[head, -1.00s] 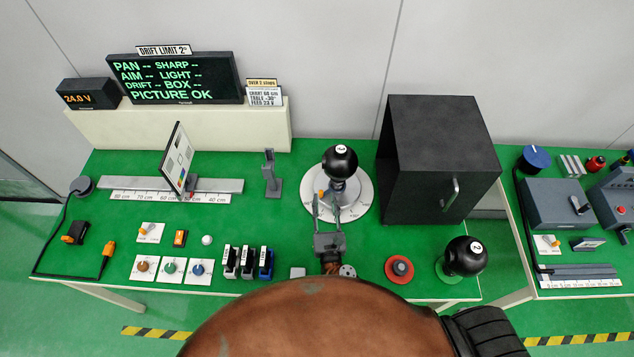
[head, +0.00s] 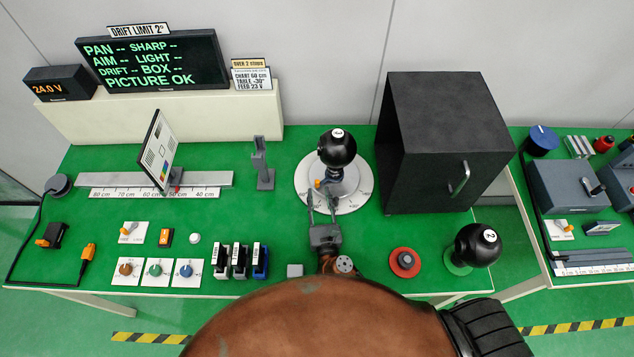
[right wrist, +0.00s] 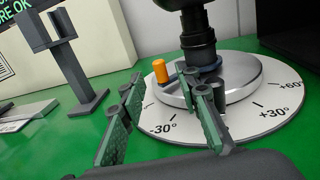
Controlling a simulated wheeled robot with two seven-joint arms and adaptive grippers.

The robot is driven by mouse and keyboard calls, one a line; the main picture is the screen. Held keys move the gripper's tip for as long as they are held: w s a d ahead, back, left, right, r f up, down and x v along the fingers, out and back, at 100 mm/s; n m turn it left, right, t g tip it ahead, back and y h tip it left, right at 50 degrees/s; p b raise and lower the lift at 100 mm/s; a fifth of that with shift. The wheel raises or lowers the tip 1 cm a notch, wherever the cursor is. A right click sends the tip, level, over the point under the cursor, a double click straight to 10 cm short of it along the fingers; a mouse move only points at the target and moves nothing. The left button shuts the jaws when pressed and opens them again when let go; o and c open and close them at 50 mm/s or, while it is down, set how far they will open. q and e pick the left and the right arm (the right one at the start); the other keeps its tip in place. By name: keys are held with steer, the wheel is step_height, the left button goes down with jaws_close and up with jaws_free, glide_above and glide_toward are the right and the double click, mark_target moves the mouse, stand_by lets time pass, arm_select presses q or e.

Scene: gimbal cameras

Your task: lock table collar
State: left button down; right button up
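The round white turntable (head: 354,203) with angle marks stands mid-table, carrying a metal disc (right wrist: 244,83) and a black ball camera (head: 337,148) labelled 1. An orange-tipped lever (right wrist: 160,71) stands up at the left side of the disc, by the foot of the black post. My right gripper (head: 322,200) is open at the near-left edge of the turntable. In the right wrist view its two fingers (right wrist: 165,110) are wide apart with nothing between them, and the lever is beyond them. Contact of the right finger with the disc cannot be told. My left gripper is not in view.
A black box (head: 437,150) with a handle stands right of the turntable. A grey upright stand (head: 262,165) and a chart on a rail (head: 210,179) are to the left.

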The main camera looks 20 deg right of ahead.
mark_target(318, 185)
steer(key=shift+w+d, duration=0.25)
steer(key=shift+w, duration=1.15)
steer(key=shift+w+d, duration=0.2)
steer(key=shift+w, duration=1.15)
steer(key=shift+c, duration=0.4)
jaws_close()
